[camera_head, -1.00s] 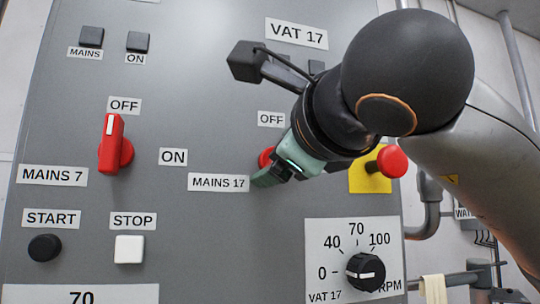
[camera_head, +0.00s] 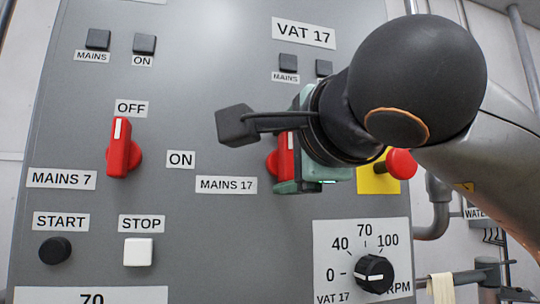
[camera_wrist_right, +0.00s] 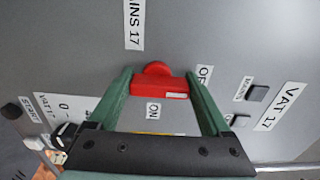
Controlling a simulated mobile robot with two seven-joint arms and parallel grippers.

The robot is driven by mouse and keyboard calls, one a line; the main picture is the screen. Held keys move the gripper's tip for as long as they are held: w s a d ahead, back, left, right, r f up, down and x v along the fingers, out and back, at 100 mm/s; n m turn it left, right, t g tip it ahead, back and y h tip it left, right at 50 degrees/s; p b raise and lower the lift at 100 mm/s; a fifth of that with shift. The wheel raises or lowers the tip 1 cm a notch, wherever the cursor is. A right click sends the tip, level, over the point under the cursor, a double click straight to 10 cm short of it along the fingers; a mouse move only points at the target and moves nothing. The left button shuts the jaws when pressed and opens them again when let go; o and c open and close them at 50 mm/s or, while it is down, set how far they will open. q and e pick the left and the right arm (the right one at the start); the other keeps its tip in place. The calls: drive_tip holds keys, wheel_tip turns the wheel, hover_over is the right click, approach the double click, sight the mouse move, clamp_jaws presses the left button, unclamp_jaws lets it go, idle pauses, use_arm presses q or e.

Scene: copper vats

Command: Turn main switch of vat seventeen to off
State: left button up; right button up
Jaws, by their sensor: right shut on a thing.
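The red main switch of vat 17 (camera_head: 286,155) is on the grey panel, right of the MAINS 17 label (camera_head: 226,185). Its handle stands upright with the white mark at the top. In the right wrist view the handle (camera_wrist_right: 160,88) lies between my fingers, its white mark toward the OFF label (camera_wrist_right: 203,76). The ON label (camera_wrist_right: 153,113) is beside it. My right gripper (camera_head: 291,148) is shut on the handle, one green finger above and one below; the wrist view shows both fingers (camera_wrist_right: 160,76). The OFF label is hidden in the head view. My left gripper is not in view.
A red mushroom button (camera_head: 401,164) on a yellow plate sits just right of my gripper. The MAINS 7 switch (camera_head: 121,150) is to the left, with its mark up. A black RPM knob (camera_head: 374,273) is below.

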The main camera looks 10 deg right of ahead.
idle(0.4)
drive_tip(key=o, duration=1.2)
drive_tip(key=shift+c, duration=0.2)
drive_tip(key=s+b, duration=0.3)
drive_tip(key=s, duration=0.9)
drive_tip(key=shift+s+d, duration=0.15)
drive_tip(key=shift+s, duration=0.15)
